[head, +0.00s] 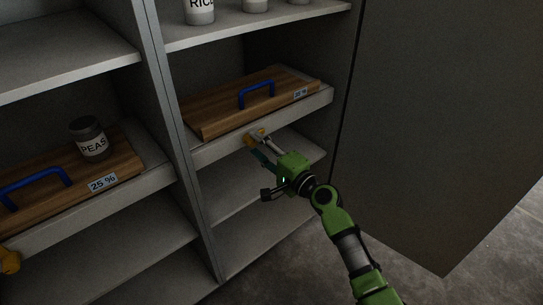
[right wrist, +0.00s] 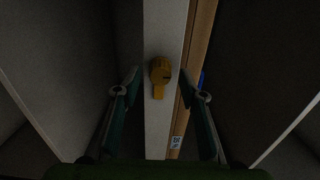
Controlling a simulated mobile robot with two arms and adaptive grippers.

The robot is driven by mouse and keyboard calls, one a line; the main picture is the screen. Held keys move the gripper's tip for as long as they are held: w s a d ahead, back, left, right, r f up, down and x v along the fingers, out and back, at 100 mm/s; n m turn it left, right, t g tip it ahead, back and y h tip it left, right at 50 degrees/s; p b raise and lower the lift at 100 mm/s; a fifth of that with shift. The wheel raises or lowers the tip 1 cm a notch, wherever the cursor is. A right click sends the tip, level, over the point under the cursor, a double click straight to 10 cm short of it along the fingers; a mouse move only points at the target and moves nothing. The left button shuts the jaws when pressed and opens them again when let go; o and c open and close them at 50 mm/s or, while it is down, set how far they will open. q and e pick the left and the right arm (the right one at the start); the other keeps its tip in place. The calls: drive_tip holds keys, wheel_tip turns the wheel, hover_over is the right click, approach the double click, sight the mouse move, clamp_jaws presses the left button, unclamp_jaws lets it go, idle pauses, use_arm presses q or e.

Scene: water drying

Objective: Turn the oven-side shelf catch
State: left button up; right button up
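Two orange shelf catches show on shelf front edges. One catch (head: 256,134) is on the right bay's shelf edge; the other catch (head: 9,261) is at the lower left, on the left bay's shelf edge. No oven is visible, so I cannot tell which is oven-side. My right gripper (head: 261,149) is in front of the right bay's catch. In the right wrist view that catch (right wrist: 160,76) lies between the open fingers, apparently clear of both, its tab along the edge. My left gripper is not in view.
A wooden board with a blue handle (head: 223,105) lies on the right shelf. Another board (head: 124,158) with a peas jar (head: 90,139) lies on the left. An upright divider (head: 172,120) separates the bays. A large dark panel (head: 440,120) stands at right.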

drive_tip(key=v, duration=1.1)
